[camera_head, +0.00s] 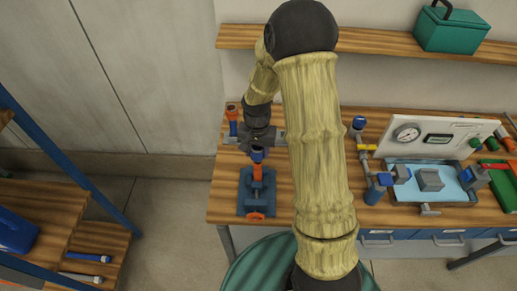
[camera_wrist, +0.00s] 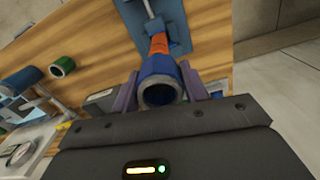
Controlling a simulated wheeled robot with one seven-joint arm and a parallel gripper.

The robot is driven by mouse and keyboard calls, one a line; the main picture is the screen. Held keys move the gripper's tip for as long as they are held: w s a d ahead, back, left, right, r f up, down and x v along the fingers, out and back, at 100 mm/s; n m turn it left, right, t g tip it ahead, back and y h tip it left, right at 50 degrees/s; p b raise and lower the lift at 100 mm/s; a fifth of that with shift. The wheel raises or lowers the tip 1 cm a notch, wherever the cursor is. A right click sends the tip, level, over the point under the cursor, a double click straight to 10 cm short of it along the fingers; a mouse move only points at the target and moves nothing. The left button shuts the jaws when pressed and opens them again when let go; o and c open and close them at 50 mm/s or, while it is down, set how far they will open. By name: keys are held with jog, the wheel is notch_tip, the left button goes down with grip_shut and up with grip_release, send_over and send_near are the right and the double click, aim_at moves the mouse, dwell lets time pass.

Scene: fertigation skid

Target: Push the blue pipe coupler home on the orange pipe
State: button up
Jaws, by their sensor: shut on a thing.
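The blue pipe coupler (camera_wrist: 157,68) is between my gripper's two fingers (camera_wrist: 160,88) in the wrist view, with its open end facing the camera. My gripper is shut on it. The orange pipe (camera_wrist: 160,43) lies in line just beyond the coupler, in a blue vise (camera_wrist: 176,22). The coupler's far end meets or overlaps the pipe; how deep it sits is hidden. In the head view the coupler (camera_head: 257,155) is under my gripper (camera_head: 257,143), above the upright orange pipe (camera_head: 257,173) in the blue vise (camera_head: 247,193) on the bench.
The wooden workbench (camera_head: 222,207) has free room around the vise. Another orange and blue fitting (camera_head: 232,120) stands behind it to the left. A gauge panel (camera_head: 440,136) and a light blue tray (camera_head: 452,173) with fittings are at the right. A shelf (camera_head: 232,38) runs above.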

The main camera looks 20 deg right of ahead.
jog(key=shift+s+f+b, duration=0.1)
jog(key=shift+f+b, duration=0.3)
jog(key=shift+f, duration=0.55)
jog(key=shift+f+b, duration=1.1)
jog(key=shift+f, duration=0.45)
dwell(1.8)
jog(key=o, duration=0.8)
jog(key=shift+r, duration=0.1)
jog(key=shift+r+p, duration=1.75)
jog(key=shift+r, duration=0.5)
